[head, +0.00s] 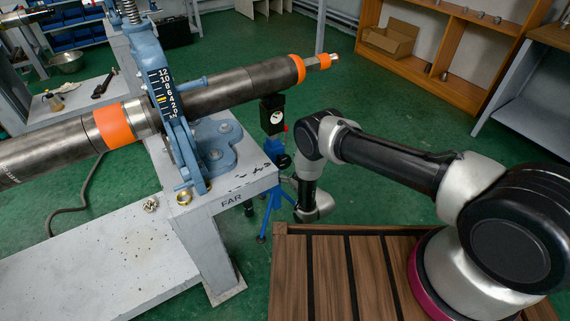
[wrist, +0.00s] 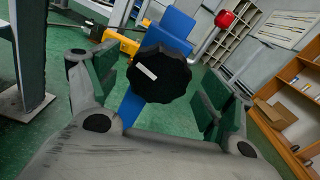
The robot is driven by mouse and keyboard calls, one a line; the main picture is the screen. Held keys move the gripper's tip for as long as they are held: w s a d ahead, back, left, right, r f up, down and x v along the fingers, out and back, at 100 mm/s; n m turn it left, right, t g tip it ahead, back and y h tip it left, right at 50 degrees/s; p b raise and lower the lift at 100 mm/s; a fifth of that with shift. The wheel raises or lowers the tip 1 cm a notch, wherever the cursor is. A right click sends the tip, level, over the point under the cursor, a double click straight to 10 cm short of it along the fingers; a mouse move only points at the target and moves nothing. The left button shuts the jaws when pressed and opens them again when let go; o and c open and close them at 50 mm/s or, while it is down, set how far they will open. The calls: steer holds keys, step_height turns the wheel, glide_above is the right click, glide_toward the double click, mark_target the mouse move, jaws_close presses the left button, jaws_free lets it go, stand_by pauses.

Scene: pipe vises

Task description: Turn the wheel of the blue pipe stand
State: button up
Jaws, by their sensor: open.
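The blue pipe stand (head: 273,151) stands on the green floor beyond the white bench, partly hidden by the bench and my arm. Its black wheel (head: 284,161) faces my gripper. In the wrist view the wheel (wrist: 160,88) is a dark scalloped knob with a slanted white mark (wrist: 147,72). Blue parts of the stand (wrist: 167,34) show behind and below it. My gripper (wrist: 163,78) is open, with green-padded fingers on either side of the wheel in the picture. Contact with the wheel cannot be told. In the head view my fingers are hard to make out.
A long steel pipe (head: 230,92) with orange bands runs through a blue vise (head: 170,105) on the white bench marked FAR (head: 231,201). An orange shelf (head: 450,50) is at the back right. Green floor is open between.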

steer(key=v, duration=1)
steer(key=shift+s+d, duration=0.2)
steer(key=w+a+m, duration=0.2)
steer(key=w+m, duration=0.1)
steer(key=m, duration=0.9)
steer(key=w+a+m, duration=0.2)
steer(key=w+m, duration=0.2)
steer(key=m, duration=0.8)
steer(key=w+a+m, duration=0.3)
steer(key=m, duration=0.9)
steer(key=shift+w+a, duration=0.1)
steer(key=shift+w, duration=0.2)
